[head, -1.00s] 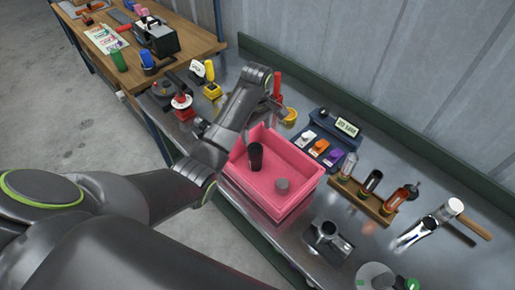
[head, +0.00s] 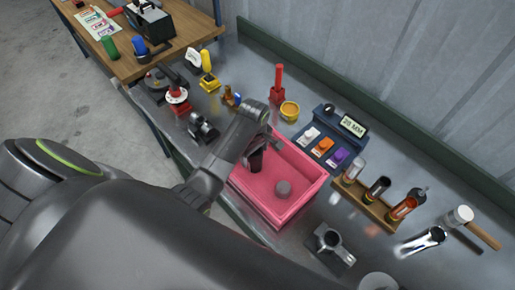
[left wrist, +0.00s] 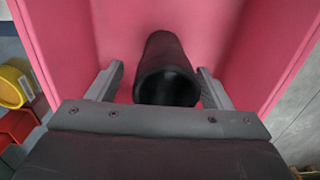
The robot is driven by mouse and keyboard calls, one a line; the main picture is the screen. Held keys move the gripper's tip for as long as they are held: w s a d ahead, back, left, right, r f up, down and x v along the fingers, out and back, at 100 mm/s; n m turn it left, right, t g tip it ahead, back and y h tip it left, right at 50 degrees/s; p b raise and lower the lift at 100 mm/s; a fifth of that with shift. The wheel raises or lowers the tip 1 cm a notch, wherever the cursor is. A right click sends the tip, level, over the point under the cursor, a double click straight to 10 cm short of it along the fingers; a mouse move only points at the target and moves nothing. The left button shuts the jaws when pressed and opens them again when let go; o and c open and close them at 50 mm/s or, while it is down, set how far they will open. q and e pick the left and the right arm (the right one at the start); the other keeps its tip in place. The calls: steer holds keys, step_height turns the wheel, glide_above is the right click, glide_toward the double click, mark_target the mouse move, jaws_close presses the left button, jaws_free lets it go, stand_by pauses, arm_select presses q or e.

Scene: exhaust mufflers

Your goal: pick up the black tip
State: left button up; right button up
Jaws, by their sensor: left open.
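The black tip (head: 256,160) is a dark hollow cylinder standing in the pink bin (head: 270,215), near its back left part. In the left wrist view the black tip (left wrist: 166,72) shows its open end towards the camera, between the two fingers. My left gripper (left wrist: 160,82) is open, with one finger on each side of the tip and a visible gap on both sides. In the head view my left gripper (head: 262,140) reaches over the bin and partly hides the tip. My right gripper is not in view.
A blue device with a display (head: 345,125) and a wooden rack of tips (head: 368,205) are to the right. A red post (head: 278,84) and a yellow cup (head: 290,110) stand behind the bin.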

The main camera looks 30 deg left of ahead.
arm_select(q)
steer(key=shift+d, duration=0.15)
steer(key=shift+s+d+r, duration=0.15)
steer(key=shift+s+r, duration=0.2)
steer(key=shift+s, duration=0.1)
steer(key=c, duration=0.4)
steer(key=shift+c, duration=1.2)
steer(key=shift+w+f, duration=0.1)
steer(key=shift+c, duration=1.7)
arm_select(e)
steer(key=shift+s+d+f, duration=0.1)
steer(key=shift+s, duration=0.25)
